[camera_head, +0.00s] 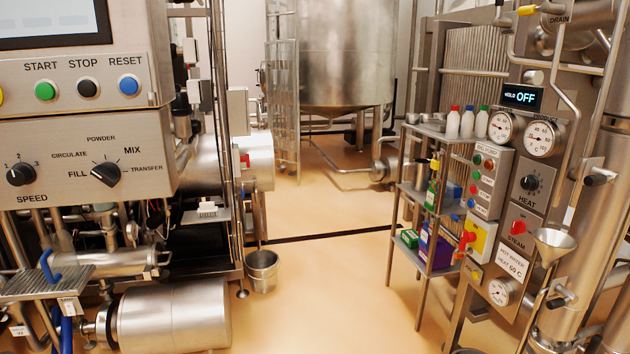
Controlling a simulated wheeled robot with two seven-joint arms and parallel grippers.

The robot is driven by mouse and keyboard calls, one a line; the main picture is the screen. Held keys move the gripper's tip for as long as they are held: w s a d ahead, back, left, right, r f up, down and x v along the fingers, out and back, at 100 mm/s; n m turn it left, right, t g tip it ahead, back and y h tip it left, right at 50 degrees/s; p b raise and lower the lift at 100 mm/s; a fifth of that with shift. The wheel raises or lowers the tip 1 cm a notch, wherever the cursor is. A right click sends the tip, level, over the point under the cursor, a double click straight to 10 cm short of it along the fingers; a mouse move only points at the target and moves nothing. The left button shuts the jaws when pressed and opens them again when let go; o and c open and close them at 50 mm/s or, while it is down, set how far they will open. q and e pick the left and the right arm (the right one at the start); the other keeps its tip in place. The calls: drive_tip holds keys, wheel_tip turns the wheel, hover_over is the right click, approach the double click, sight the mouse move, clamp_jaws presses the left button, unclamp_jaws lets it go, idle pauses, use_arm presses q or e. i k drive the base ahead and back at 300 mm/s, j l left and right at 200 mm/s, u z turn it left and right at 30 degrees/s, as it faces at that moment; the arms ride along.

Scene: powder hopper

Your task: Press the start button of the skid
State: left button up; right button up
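On the left, a steel control panel (75,82) carries a green button (45,91) under the word START. Next to it are a black button (87,87) under STOP and a blue button (128,84) under RESET. On the right, the hot-water unit has a small grey button box (489,184) with several small coloured buttons; its lettering is mostly too small to read. A dark display (521,97) above it reads HOLD OFF. Neither of my grippers is in view, and nothing covers the buttons.
Below the left panel are a SPEED knob (20,174) and a selector knob (106,174). A shelf rack (427,190) with bottles stands at right. A large tank (345,55) is behind. The middle floor (325,255) is clear.

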sight(45, 92)
drive_tip(key=u, duration=1.4)
